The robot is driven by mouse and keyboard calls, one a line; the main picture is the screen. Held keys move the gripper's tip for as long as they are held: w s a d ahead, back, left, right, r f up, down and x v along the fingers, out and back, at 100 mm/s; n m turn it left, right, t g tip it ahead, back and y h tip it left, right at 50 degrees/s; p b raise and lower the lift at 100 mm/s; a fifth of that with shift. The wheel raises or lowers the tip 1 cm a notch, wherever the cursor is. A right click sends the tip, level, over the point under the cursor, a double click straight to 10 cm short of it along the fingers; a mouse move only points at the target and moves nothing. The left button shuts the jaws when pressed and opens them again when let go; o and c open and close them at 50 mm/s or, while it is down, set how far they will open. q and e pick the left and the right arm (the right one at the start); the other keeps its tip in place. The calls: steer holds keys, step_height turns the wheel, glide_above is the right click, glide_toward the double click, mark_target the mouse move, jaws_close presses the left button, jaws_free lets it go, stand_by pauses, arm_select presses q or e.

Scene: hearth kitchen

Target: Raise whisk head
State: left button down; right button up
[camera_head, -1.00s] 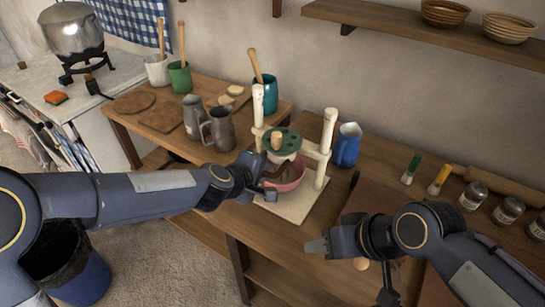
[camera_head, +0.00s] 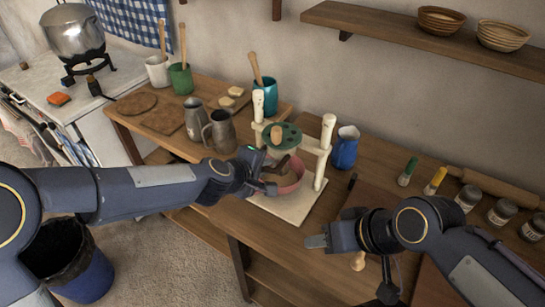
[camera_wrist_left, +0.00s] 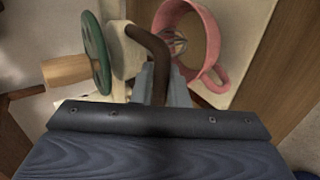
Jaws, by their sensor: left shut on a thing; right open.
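The whisk stand has a cream frame (camera_head: 326,133) with two posts on a pale base. Its head carries a green disc (camera_head: 291,136) with a wooden knob; the disc also shows in the left wrist view (camera_wrist_left: 96,52). A pink bowl (camera_head: 293,178) stands on the base, and the wire whisk (camera_wrist_left: 176,43) is seen at the bowl in the left wrist view. My left gripper (camera_head: 266,185) is shut on a bent brown handle (camera_wrist_left: 152,45) beside the disc. My right gripper (camera_head: 312,241) is open and empty over the table front, right of the stand.
Metal jugs (camera_head: 221,131) and a teal pot (camera_head: 266,98) stand left of and behind the frame. A blue jug (camera_head: 345,148) stands close to its right post. Several jars (camera_head: 502,211) stand at the right. A shelf (camera_head: 420,36) hangs above. The floor at front left holds a bin (camera_head: 82,272).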

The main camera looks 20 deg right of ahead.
arm_select(q)
steer(key=shift+r+p, duration=2.15)
steer(key=shift+r, duration=0.35)
steer(key=c, duration=1.3)
jaws_free()
steer(key=shift+f, duration=0.25)
steer(key=shift+a+r, duration=0.1)
steer(key=p+v, duration=0.1)
steer(key=v, duration=0.5)
steer(key=shift+s+a+r, duration=0.2)
steer(key=shift+s+a, duration=0.05)
steer(key=shift+s, duration=0.05)
